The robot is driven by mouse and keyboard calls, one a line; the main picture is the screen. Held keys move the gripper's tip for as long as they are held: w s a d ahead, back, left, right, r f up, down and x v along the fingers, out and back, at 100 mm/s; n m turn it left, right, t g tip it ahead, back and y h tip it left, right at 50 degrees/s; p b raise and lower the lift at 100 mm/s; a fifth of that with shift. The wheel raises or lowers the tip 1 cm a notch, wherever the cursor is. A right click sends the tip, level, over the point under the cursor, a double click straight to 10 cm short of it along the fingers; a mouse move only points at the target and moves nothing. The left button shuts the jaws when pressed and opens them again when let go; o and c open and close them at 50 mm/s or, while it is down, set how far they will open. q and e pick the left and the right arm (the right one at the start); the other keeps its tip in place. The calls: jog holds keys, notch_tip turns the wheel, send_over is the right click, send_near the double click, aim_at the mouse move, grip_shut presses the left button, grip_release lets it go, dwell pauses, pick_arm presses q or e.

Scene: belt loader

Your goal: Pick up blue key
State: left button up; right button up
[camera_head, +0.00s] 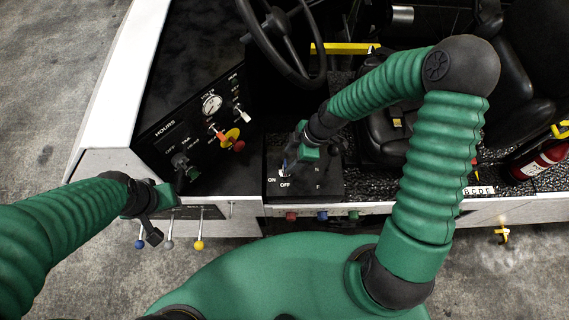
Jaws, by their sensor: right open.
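A small blue and white piece, seemingly the blue key (285,167), stands at the ON/OFF switch on the black panel (315,187) in the middle of the head view. My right gripper (288,161) reaches down over this panel from the upper right. Its fingertips are right at the key and partly hide it. It is open, and I cannot tell whether it touches the key. My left gripper (152,212) is at the left, by the front edge of the dashboard. Its jaws are too dark and small to read.
The dashboard (160,135) holds a gauge (211,104), a red and yellow knob (228,137) and switches. A steering wheel (285,40) stands behind. Levers with coloured balls hang at the front edge. A black seat (390,135) and a fire extinguisher (538,160) are at the right.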

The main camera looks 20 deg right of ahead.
aim_at(285, 163)
jog(key=x, duration=0.2)
jog(key=p+x, duration=0.1)
jog(key=x, duration=0.1)
jog(key=shift+w+d+f, duration=0.1)
jog(key=shift+d, duration=0.15)
jog(key=shift+a+f, duration=0.15)
jog(key=shift+a, duration=0.45)
jog(key=shift+c, duration=0.3)
jog(key=shift+a, duration=0.1)
jog(key=shift+c, duration=1.2)
jog(key=c, duration=0.5)
pick_arm(q)
jog(key=shift+r, duration=0.7)
pick_arm(e)
jog(key=shift+d, duration=0.4)
grip_shut()
